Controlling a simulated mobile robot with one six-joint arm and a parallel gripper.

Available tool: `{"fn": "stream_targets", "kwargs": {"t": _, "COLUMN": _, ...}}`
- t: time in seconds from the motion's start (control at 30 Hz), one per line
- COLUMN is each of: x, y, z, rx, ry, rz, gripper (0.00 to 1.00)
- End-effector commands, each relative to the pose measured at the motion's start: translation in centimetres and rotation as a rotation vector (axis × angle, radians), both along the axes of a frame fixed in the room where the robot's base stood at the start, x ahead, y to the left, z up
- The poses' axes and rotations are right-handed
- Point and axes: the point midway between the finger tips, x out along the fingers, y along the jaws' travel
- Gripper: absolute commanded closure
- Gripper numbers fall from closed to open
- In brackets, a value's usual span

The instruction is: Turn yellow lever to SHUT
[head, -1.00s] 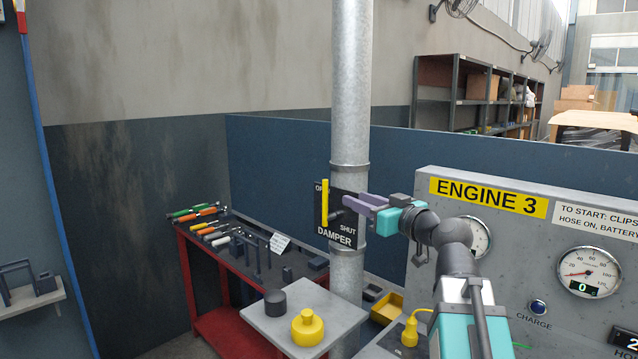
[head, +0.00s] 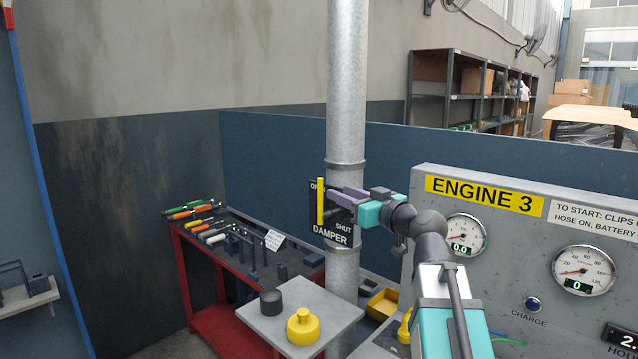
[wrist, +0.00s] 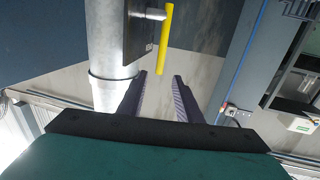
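The yellow lever (head: 320,202) stands upright on the black damper plate (head: 333,232), which is fixed to a grey metal pipe (head: 346,90). My gripper (head: 340,194) has purple fingers and is close to the lever from the right. In the wrist view my gripper (wrist: 160,75) is open with nothing between its fingers.
The ENGINE 3 panel (head: 520,250) with gauges stands at the right, close to my arm. A grey stand (head: 330,318) below the plate holds a yellow knobbed part (head: 304,327) and a dark cylinder (head: 271,301). A red tool bench (head: 215,322) is at the left.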

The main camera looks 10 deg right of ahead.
Motion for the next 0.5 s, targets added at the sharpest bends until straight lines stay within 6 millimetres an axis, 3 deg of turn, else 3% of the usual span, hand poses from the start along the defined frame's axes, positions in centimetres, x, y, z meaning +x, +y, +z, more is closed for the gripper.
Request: {"fn": "stream_targets", "kwargs": {"t": 0.5, "x": 6.9, "y": 3.2, "z": 0.3, "rx": 0.0, "ry": 0.001, "rz": 0.001, "gripper": 0.68}}
